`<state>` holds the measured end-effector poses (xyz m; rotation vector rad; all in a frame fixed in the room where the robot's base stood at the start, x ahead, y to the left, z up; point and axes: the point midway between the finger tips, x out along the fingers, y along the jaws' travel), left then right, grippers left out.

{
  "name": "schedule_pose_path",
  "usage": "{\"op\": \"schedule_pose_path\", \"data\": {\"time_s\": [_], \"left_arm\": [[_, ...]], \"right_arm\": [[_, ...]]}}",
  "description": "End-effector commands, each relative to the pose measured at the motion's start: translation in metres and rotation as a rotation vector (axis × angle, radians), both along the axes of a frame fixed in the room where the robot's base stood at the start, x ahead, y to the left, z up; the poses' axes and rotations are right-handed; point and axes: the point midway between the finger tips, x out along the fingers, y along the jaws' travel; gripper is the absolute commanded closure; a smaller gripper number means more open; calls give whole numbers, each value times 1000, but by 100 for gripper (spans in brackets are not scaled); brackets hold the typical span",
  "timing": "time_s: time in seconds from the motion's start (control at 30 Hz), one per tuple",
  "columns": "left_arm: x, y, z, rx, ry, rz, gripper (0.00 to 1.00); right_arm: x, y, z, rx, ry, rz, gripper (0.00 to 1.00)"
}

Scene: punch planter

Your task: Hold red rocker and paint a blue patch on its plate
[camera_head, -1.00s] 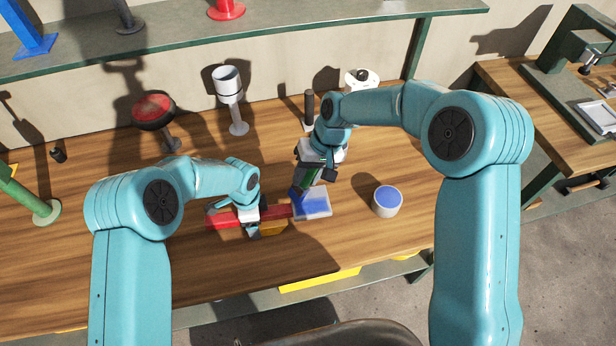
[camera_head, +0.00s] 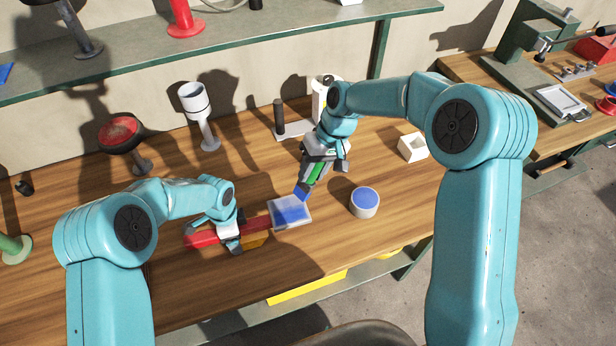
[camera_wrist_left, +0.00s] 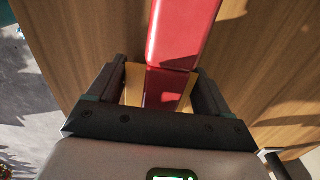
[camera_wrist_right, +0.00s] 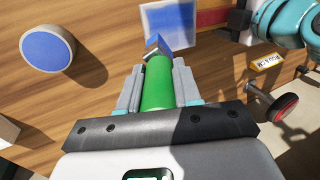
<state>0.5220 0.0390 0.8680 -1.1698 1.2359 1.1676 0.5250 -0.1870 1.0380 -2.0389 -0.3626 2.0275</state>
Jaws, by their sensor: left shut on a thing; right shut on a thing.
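The red rocker (camera_head: 258,224) lies along the bench, with a pale plate (camera_head: 277,223) at its right end bearing a blue patch (camera_head: 292,214). My left gripper (camera_head: 233,246) is shut on the rocker's red bar, which also shows in the left wrist view (camera_wrist_left: 180,35). My right gripper (camera_head: 316,182) is shut on a green-handled brush (camera_wrist_right: 158,82). The brush's blue tip (camera_wrist_right: 153,42) is at the plate's near edge in the right wrist view; I cannot tell whether it touches. The pot of blue paint (camera_head: 365,202) stands right of the plate.
A white open box (camera_head: 412,147) stands at the back right. A red-topped stand (camera_head: 120,134) and a white cup on a stand (camera_head: 197,104) are behind my left arm. A shelf (camera_head: 230,45) runs above the back. Bare bench lies in front of the pot.

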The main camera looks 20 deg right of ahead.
Motion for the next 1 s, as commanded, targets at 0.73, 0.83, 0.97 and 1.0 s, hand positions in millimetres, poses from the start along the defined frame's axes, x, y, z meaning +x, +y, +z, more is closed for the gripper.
{"op": "schedule_pose_path", "data": {"time_s": [0.73, 0.83, 0.97, 1.0], "left_arm": [[0, 0, 0, 0, 1, 0, 70], [0, 0, 0, 0, 0, 0, 70], [0, 0, 0, 0, 0, 0, 70], [0, 0, 0, 0, 0, 0, 70]], "right_arm": [[-1, 1, 55, 1, 6, 1, 98], [-1, 1, 56, 1, 6, 0, 98], [-1, 1, 56, 1, 6, 0, 98], [-1, 1, 56, 1, 6, 0, 98]]}}
